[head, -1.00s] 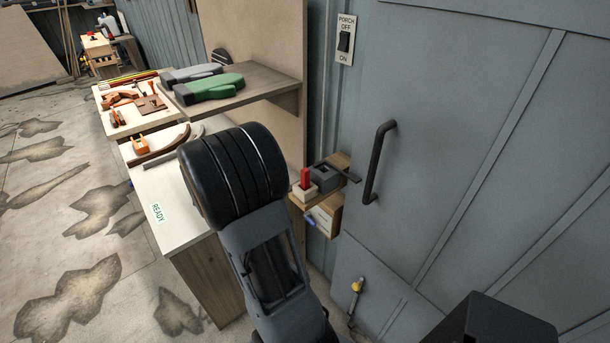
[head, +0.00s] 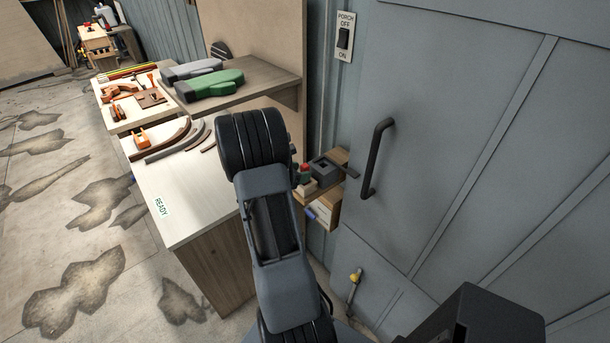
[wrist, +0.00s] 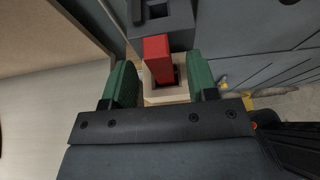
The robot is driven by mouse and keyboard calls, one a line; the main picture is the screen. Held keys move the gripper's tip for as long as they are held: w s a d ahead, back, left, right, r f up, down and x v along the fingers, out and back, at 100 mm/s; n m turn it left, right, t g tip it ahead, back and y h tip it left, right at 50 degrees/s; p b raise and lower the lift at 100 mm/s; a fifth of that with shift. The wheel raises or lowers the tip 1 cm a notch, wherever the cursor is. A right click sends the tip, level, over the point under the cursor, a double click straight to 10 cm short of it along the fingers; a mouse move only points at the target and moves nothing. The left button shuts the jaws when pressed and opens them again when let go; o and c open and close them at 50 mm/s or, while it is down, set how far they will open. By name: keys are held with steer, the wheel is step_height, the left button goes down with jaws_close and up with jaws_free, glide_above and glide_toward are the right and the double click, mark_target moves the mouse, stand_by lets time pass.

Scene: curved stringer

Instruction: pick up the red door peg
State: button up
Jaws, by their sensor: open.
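The red door peg (wrist: 157,60) stands in a pale square holder (wrist: 165,93), seen close up in the wrist view. My gripper (wrist: 158,84) is open, with one green finger pad on each side of the peg and a gap on both sides. In the head view only a small part of the peg (head: 304,168) shows beside my arm, above its pale holder (head: 306,187). My arm hides most of the gripper there.
A dark grey block with a square hole (head: 325,172) sits just behind the peg on the small wooden shelf (head: 327,205). A grey door with a black handle (head: 376,160) stands to the right. A workbench (head: 190,215) with tools and curved strips is to the left.

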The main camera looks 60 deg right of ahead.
steer(key=shift+x, duration=1.45)
jaws_close()
